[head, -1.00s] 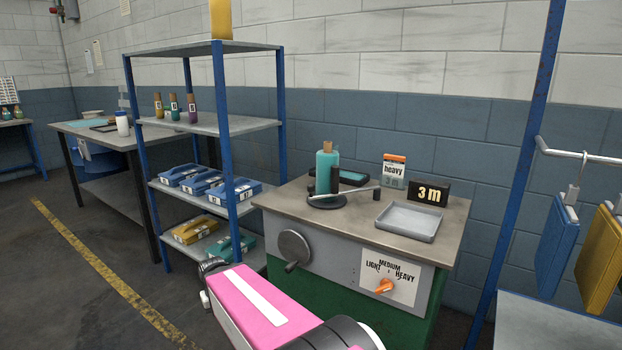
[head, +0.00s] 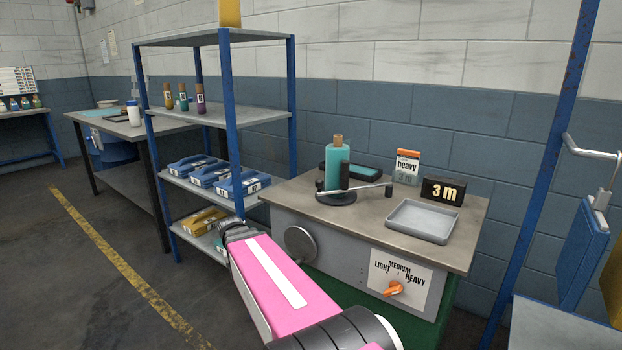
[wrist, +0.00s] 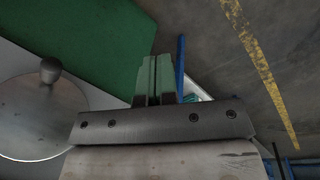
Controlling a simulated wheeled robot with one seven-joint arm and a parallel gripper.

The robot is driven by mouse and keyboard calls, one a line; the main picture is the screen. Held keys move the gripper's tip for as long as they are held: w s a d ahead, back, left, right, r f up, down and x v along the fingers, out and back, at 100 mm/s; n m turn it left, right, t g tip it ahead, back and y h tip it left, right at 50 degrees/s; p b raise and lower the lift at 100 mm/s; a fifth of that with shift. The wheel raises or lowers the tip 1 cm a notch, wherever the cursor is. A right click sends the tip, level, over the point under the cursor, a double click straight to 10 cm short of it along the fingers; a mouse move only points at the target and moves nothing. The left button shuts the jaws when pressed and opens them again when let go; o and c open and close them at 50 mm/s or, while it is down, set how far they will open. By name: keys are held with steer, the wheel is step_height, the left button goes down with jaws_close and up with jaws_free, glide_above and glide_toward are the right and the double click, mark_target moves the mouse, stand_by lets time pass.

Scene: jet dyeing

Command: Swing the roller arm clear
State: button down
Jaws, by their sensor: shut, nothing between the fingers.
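The roller arm (head: 365,187) is a thin silver bar on the grey tabletop of the green machine. It runs from a dark round base (head: 337,198) with a short black post to a small black upright end at its right. A teal bottle (head: 335,160) with a cork-coloured cap stands right behind the post; I cannot tell if it touches. My gripper (wrist: 158,62) shows in the wrist view, shut and empty, in front of the machine's green lower body. It is hidden in the head view, where my pink arm reaches towards the machine's front left, well apart from the roller arm.
A round handwheel (head: 300,243) is on the machine's front; its knob (wrist: 50,70) shows in the wrist view. An orange dial (head: 393,288) is to its right. A grey tray (head: 423,221), a "3 m" block (head: 443,191) and a "heavy" box (head: 407,167) stand on top. A blue shelf (head: 229,120) is close left.

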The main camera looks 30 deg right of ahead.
steer(key=w+d+r+m+g+h, duration=0.1)
steer(key=w+d+r+m, duration=0.2)
steer(key=w+d+r, duration=0.35)
steer(key=w+d+r+m+g+h, duration=0.15)
steer(key=w+d+r+m, duration=0.25)
steer(key=d+r, duration=0.45)
steer(key=d+r+m+h, duration=0.1)
steer(key=d+r+m, duration=0.2)
steer(key=r, duration=0.7)
steer(key=w+d+r+m+g, duration=0.1)
steer(key=d+r+m, duration=0.2)
steer(key=d+r, duration=0.3)
step_height(320, 180, up, 4)
steer(key=shift+r+m+h, duration=0.1)
steer(key=shift+m+h, duration=0.25)
steer(key=shift+m, duration=0.05)
steer(key=shift+w+g, duration=0.1)
steer(key=shift+g, duration=0.15)
steer(key=s+d+f, duration=0.5)
steer(key=s+f, duration=0.2)
steer(key=f, duration=0.1)
steer(key=shift+s+d+f, duration=0.2)
steer(key=shift+d, duration=0.2)
steer(key=shift+s, duration=0.1)
